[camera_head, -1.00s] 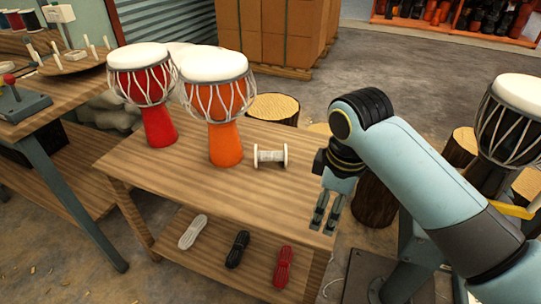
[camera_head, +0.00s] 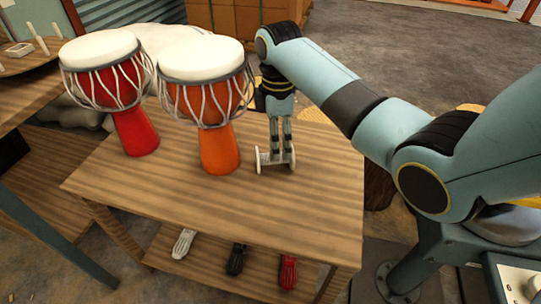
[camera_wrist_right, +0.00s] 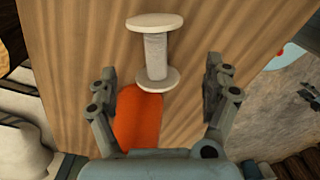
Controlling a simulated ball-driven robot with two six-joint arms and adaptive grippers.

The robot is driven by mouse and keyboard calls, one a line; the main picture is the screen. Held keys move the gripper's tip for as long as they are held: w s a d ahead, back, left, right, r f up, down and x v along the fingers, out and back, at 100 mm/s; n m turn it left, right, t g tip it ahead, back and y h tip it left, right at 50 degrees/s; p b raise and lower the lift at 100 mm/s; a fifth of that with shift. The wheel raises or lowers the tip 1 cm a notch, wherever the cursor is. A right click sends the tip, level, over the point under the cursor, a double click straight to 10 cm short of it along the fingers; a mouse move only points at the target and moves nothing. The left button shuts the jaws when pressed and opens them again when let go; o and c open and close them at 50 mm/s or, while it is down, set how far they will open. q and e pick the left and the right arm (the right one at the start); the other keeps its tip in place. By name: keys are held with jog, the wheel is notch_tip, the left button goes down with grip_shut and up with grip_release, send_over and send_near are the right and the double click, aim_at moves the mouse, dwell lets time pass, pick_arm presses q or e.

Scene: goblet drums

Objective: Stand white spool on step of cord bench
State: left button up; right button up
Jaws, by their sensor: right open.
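The white spool (camera_head: 262,162) lies on its side on the bench top (camera_head: 200,205), right of the orange drum, partly hidden by my right gripper in the head view. In the right wrist view the white spool (camera_wrist_right: 156,55) lies ahead of the jaws, with its near flange close to the gap between them. My right gripper (camera_head: 280,148) points down at the spool; its fingers (camera_wrist_right: 168,88) are spread apart, with nothing gripped. The lower step (camera_head: 208,262) of the cord bench holds white, black and red cord bundles. My left gripper is not in view.
An orange drum (camera_head: 219,150) stands close left of the spool, and a red drum (camera_head: 135,130) stands farther left. The front of the bench top is clear. The cord bundles (camera_head: 184,243) sit beneath the top.

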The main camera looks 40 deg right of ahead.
jog(key=shift+f, duration=0.9)
jog(key=f, duration=0.1)
jog(key=f+b, duration=0.1)
jog(key=f, duration=0.1)
jog(key=f+b, duration=0.1)
jog(key=shift+w+f, duration=0.35)
jog(key=shift+f, duration=0.25)
jog(key=shift+c, duration=0.3)
jog(key=shift+a, duration=0.1)
jog(key=c, duration=1.5)
jog(key=shift+o, duration=0.2)
jog(key=shift+r+p, duration=0.75)
jog(key=shift+r, duration=1.5)
pick_arm(q)
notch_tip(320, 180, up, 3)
jog(key=p, duration=0.4)
pick_arm(e)
jog(key=s+a+r, duration=0.3)
jog(key=s+r, duration=0.3)
jog(key=s, duration=0.5)
jog(key=shift+a+r, duration=0.3)
jog(key=shift+a, duration=0.05)
